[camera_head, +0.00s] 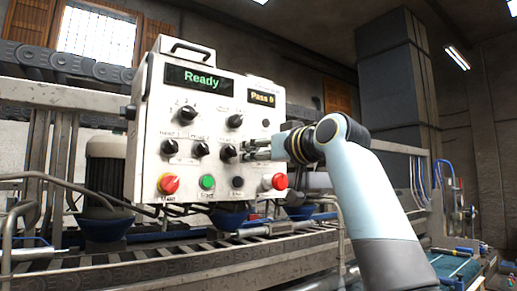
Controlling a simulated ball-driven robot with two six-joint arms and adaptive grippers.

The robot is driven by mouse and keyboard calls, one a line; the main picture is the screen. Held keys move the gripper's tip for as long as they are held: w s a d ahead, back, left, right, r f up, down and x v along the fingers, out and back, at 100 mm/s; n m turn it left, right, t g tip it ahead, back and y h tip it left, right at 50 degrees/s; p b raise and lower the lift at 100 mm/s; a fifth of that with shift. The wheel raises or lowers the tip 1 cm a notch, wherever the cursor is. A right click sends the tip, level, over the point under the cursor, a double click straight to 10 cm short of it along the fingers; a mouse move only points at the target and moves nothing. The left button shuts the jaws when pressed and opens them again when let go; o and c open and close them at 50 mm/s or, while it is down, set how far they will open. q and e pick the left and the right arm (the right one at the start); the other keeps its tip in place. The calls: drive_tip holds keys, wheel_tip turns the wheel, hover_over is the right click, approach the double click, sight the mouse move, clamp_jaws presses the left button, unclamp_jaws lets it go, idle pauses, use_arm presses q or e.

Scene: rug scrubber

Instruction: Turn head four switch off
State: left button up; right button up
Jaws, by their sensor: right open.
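A white control box (150,160) faces me, with a "Ready" display (194,78) and a "Pass 0" display (262,98). Several black rotary switches sit on it: one at upper left (187,115), one at upper right (235,121), and a lower row with a left switch (169,147), a middle switch (200,149) and a right switch (228,152). The labels are too small to read surely. My right gripper (250,150) is open, its fingertips close to the lower row's right switch; I cannot tell if they touch it. My left gripper is not in view.
A conveyor frame (180,266) runs behind and below the box.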

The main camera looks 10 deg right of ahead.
drive_tip(key=shift+w+a, duration=0.1)
drive_tip(key=shift+w, duration=0.15)
drive_tip(key=shift+c, duration=1.1)
clamp_jaws()
